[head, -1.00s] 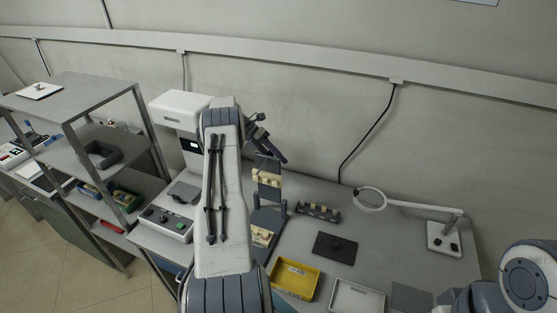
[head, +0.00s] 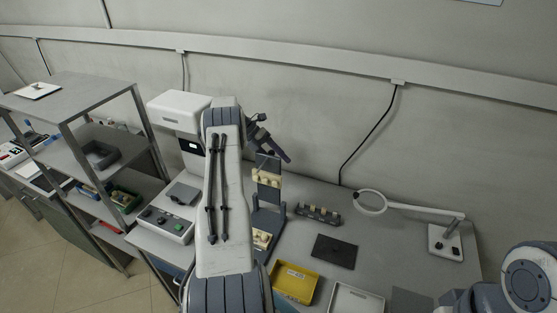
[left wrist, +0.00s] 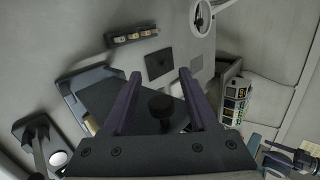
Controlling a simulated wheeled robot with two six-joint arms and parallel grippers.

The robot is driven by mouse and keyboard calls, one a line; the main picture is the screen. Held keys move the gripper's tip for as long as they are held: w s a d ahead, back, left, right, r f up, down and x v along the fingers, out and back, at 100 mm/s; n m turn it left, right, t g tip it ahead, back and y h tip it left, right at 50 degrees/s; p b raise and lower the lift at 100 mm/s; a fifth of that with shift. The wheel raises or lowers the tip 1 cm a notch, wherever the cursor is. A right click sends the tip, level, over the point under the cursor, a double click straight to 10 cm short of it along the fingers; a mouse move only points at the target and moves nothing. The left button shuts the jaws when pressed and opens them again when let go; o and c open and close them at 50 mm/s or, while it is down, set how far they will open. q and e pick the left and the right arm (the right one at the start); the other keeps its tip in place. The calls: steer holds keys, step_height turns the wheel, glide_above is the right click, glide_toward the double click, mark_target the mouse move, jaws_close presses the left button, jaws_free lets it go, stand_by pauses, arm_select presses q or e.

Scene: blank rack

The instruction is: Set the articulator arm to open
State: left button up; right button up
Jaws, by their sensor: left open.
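The articulator (head: 269,219) is a blue-grey frame on the bench, with cream tooth models. One model (head: 267,179) sits high on its upright part and another (head: 262,238) sits low, with a clear gap between them. My left gripper (head: 285,158) is above and behind the upper part, jaws apart. In the left wrist view, the open purple fingers (left wrist: 160,88) have the articulator's dark frame (left wrist: 98,98) and a round black knob (left wrist: 160,106) below and between them. Contact cannot be told.
A yellow tray (head: 296,282) and a white tray (head: 357,298) lie at the bench front. A dark pad (head: 334,251), a rack of models (head: 318,214) and a ring lamp (head: 447,238) are to the right. A white machine (head: 176,112) and shelf stand left.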

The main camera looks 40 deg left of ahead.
arm_select(q)
steer(key=shift+a, duration=0.1)
steer(key=b+v, duration=0.2)
steer(key=v, duration=0.5)
steer(key=shift+b, duration=0.4)
steer(key=shift+s+a+r, duration=0.1)
steer(key=shift+r, duration=0.05)
